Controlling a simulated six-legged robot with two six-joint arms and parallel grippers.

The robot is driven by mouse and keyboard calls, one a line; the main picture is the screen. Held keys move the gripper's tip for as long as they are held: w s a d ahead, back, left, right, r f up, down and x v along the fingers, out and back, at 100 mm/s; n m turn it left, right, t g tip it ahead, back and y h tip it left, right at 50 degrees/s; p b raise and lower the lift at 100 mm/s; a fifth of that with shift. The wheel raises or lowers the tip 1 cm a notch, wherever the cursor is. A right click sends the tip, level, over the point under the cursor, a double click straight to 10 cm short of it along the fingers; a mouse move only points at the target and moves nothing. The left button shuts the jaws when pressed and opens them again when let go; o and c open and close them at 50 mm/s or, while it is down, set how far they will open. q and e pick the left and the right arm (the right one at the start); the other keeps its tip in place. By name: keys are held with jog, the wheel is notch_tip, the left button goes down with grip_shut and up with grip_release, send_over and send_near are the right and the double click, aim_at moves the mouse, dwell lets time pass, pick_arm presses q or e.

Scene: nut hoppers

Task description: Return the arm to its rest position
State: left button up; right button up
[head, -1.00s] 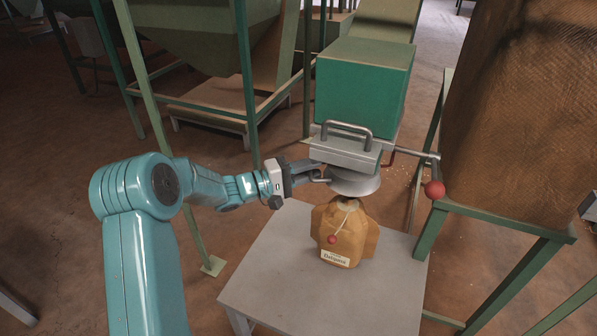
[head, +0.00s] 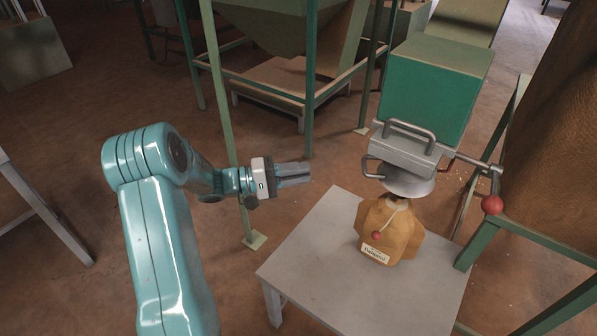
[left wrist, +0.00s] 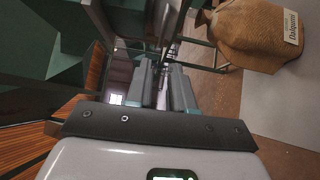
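My left gripper (head: 308,173) hangs in free air left of the dispenser, apart from its loop handle (head: 370,168). In the left wrist view its two fingers (left wrist: 163,80) show with a narrow gap and nothing between them. The left arm (head: 160,225) is bent, with its elbow at left. My right gripper is not in view. A tan sack (head: 402,232) with a label and a red bead stands upright under the spout (head: 407,182). The sack also shows in the left wrist view (left wrist: 258,35).
The sack stands on a grey table (head: 340,285). The dispenser has a green box (head: 430,90) and a lever with a red knob (head: 492,205). A green post (head: 222,120) of the frame stands behind the left arm. Floor is clear between arm and table.

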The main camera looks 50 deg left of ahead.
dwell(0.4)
pick_arm(q)
jog(key=w+d+f+y, duration=0.5)
jog(key=w+d+f, duration=0.35)
jog(key=f, duration=0.25)
jog(key=s+d+f+m+g, duration=0.1)
jog(key=s+d+f+g, duration=0.2)
jog(key=d+f, duration=0.2)
jog(key=s+d+f+m+g, duration=0.2)
jog(key=s+d+f+g, duration=0.1)
jog(key=d+f, duration=0.2)
jog(key=s+d+f+m+g, duration=0.2)
jog(key=s+d+f+g, duration=0.1)
jog(key=d+f, duration=0.3)
jog(key=shift+s+d+y, duration=0.3)
jog(key=shift+s+d, duration=0.15)
jog(key=shift+d, duration=0.15)
jog(key=s+d+f+m+g, duration=0.2)
jog(key=s+d+g, duration=0.15)
jog(key=s, duration=0.35)
jog(key=s+d+f+m+g, duration=0.1)
jog(key=s+d+m+g, duration=0.25)
jog(key=s, duration=0.35)
notch_tip(320, 180, up, 14)
jog(key=p, duration=1.4)
jog(key=shift+n, duration=0.35)
